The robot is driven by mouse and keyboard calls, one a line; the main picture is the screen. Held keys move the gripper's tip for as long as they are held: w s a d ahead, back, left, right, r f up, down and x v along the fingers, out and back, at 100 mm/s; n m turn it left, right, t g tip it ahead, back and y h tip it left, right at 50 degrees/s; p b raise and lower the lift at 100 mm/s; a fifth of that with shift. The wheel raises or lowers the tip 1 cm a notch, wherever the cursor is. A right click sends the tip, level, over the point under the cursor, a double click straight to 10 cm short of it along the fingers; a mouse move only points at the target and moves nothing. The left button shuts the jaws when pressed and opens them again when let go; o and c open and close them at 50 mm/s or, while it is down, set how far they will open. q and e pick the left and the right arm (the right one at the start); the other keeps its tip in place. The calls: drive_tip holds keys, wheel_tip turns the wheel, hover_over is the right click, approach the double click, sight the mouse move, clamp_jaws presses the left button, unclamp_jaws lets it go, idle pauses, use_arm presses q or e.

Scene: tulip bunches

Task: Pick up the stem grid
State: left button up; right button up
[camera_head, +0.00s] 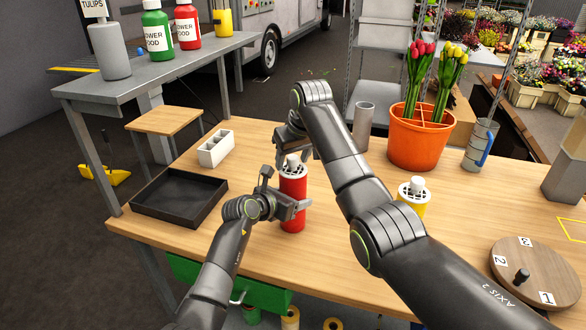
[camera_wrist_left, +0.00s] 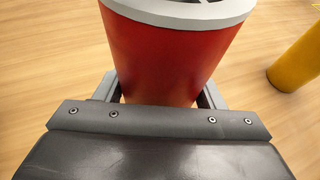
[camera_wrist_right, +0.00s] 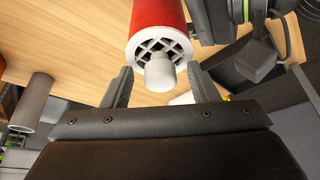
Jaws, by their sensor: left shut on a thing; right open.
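A red canister (camera_head: 292,216) stands upright on the wooden table in the head view. A white stem grid with a pale knob (camera_head: 293,166) sits in its top; the lattice shows clearly in the right wrist view (camera_wrist_right: 178,46). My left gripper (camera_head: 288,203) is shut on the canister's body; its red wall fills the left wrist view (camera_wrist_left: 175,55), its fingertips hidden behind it. My right gripper (camera_wrist_right: 160,74) is open, a finger on either side of the knob with gaps showing. In the head view its fingers are partly hidden by its own arm.
A yellow canister (camera_head: 413,206) with another grid stands to the right, partly behind my right arm. An orange bucket (camera_head: 416,150) holds tulips. A black tray (camera_head: 180,213) and a white holder (camera_head: 216,149) lie left. A numbered turntable (camera_head: 533,262) is at right.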

sight(293, 157)
drive_tip(key=c, duration=1.2)
wheel_tip(293, 157, up, 10)
drive_tip(key=shift+r, duration=0.1)
clamp_jaws()
use_arm(q)
drive_tip(key=o, duration=1.3)
